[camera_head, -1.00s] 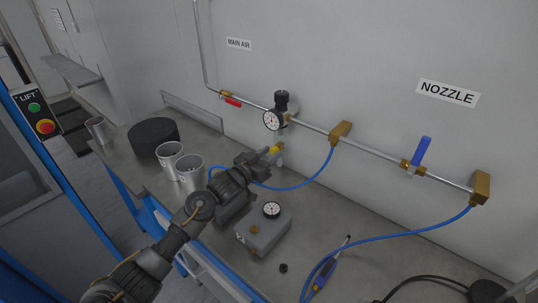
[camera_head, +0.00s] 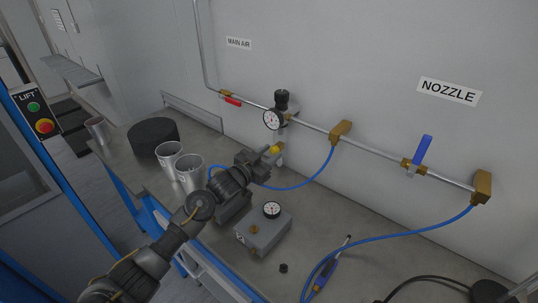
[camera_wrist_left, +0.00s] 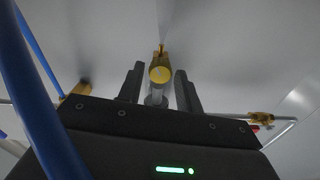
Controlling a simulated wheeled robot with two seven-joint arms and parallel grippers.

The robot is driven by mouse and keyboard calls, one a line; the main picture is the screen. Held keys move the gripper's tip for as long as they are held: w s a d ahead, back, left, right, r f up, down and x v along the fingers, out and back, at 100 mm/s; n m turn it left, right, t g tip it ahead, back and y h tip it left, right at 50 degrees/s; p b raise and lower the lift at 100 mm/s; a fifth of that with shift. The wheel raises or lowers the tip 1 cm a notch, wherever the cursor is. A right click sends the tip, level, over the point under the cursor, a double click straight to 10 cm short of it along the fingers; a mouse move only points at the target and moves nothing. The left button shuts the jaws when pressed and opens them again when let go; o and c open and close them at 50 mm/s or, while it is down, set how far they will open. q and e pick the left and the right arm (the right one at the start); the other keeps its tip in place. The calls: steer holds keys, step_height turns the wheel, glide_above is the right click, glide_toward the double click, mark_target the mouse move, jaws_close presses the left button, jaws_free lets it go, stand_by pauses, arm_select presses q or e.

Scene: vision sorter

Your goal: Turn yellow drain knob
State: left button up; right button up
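The yellow drain knob (camera_head: 274,149) sits below the gauge and regulator on the wall pipe, just past my left gripper's tips in the head view. In the left wrist view the knob (camera_wrist_left: 160,74) shows as a round yellow end between the two fingers. My left gripper (camera_head: 263,161) is open, with one dark finger on each side of the knob. A gap shows between each finger and the knob (camera_wrist_left: 160,74) in the wrist view. How far the fingertips reach along the knob is hard to tell. My right gripper is not in view.
A round gauge (camera_head: 272,120) hangs on the pipe above the knob. Two metal cups (camera_head: 190,178) and a black cylinder (camera_head: 153,137) stand left of my left gripper. A grey box with a gauge (camera_head: 264,232) sits in front. A blue hose (camera_head: 310,182) runs close by.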

arm_select(q)
steer(key=shift+o, duration=1)
steer(key=shift+s+a, duration=0.1)
steer(key=shift+s, duration=0.05)
steer(key=b+v, duration=0.1)
steer(key=v, duration=0.6)
steer(key=shift+s, duration=0.1)
